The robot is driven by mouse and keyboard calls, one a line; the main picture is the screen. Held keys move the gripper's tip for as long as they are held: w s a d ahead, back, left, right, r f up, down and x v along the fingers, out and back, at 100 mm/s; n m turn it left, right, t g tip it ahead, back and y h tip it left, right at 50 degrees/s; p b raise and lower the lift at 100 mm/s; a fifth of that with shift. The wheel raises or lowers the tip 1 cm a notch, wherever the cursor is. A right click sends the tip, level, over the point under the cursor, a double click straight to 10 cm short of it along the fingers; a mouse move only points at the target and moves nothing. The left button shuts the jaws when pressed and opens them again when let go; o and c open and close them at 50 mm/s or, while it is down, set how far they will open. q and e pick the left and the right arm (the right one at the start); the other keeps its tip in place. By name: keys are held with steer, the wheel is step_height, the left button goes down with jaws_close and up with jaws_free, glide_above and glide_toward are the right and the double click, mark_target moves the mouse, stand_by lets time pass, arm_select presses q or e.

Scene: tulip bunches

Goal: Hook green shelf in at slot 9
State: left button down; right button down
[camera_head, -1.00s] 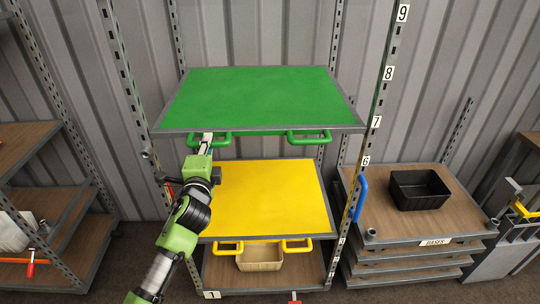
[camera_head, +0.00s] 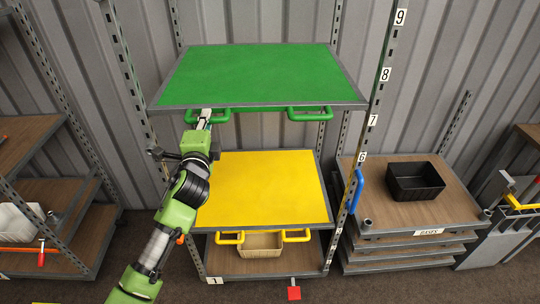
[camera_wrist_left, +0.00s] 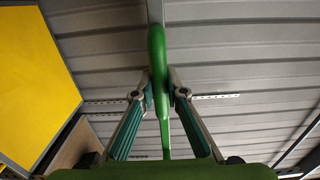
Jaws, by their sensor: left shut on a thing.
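The green shelf (camera_head: 260,75) is held level between the uprights, with its front edge between the labels 7 (camera_head: 373,120) and 8 (camera_head: 385,74). The label 9 (camera_head: 401,17) is higher on the right front post (camera_head: 380,80). My left gripper (camera_head: 205,115) is at the shelf's left front handle. In the left wrist view its fingers (camera_wrist_left: 160,88) are shut on the green handle (camera_wrist_left: 157,50) from both sides. The right front handle (camera_head: 310,113) shows no gripper on it. My right gripper is out of view. The shelf's rear hooks cannot be made out.
A yellow shelf (camera_head: 262,188) sits below in the same rack, with a beige bin (camera_head: 260,244) under it. A blue handle (camera_head: 355,190) is by the right post. A black bin (camera_head: 415,182) stands on the stacked bases at right. Space above the green shelf looks clear.

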arm_select(q)
steer(key=shift+r, duration=1.4)
steer(key=shift+r, duration=4)
steer(key=shift+r, duration=0.1)
step_height(320, 180, up, 8)
step_height(320, 180, up, 8)
